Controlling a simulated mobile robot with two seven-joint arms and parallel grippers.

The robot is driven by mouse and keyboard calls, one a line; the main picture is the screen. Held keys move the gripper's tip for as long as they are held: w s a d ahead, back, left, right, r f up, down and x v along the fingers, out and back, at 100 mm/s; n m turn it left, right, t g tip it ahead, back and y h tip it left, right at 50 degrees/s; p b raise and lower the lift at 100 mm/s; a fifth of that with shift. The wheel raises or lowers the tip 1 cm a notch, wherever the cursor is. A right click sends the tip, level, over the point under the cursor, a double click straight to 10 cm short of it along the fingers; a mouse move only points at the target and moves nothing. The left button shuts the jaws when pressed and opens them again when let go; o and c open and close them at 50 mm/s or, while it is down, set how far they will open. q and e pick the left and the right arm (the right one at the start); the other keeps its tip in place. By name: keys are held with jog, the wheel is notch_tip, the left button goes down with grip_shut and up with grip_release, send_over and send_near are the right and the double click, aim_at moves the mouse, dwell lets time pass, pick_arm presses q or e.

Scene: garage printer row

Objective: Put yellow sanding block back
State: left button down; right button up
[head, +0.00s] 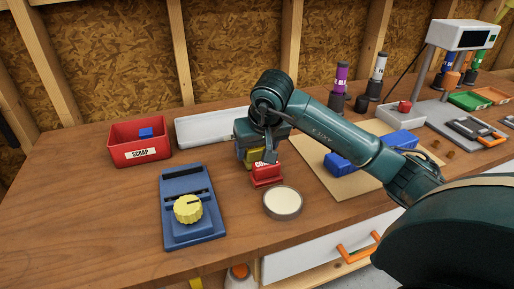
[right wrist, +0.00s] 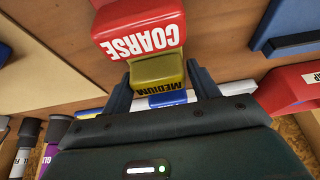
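The yellow sanding block (head: 254,158), marked MEDIUM, stands on the bench, partly hidden by my right gripper (head: 257,152). In the right wrist view the yellow block (right wrist: 158,74) is between the two fingers of my right gripper (right wrist: 159,78), one finger close along each side. I cannot tell whether the fingers press on it. The red block (head: 267,174), marked COARSE, is just in front of it. It also shows in the right wrist view (right wrist: 140,28). A blue block (right wrist: 168,100) shows beyond the yellow one. My left gripper is not in view.
A red scrap bin (head: 140,153) with a blue piece inside stands at left. A blue device with a yellow knob (head: 188,209) and a round tin (head: 283,202) are nearer the front. A white tray (head: 205,128) is behind. My right arm covers part of a mat (head: 318,167) and a blue object (head: 341,164).

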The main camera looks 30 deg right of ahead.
jog(key=o, duration=0.3)
jog(key=shift+r, duration=0.25)
jog(key=shift+p+v, duration=0.6)
jog(key=shift+v, duration=5.3)
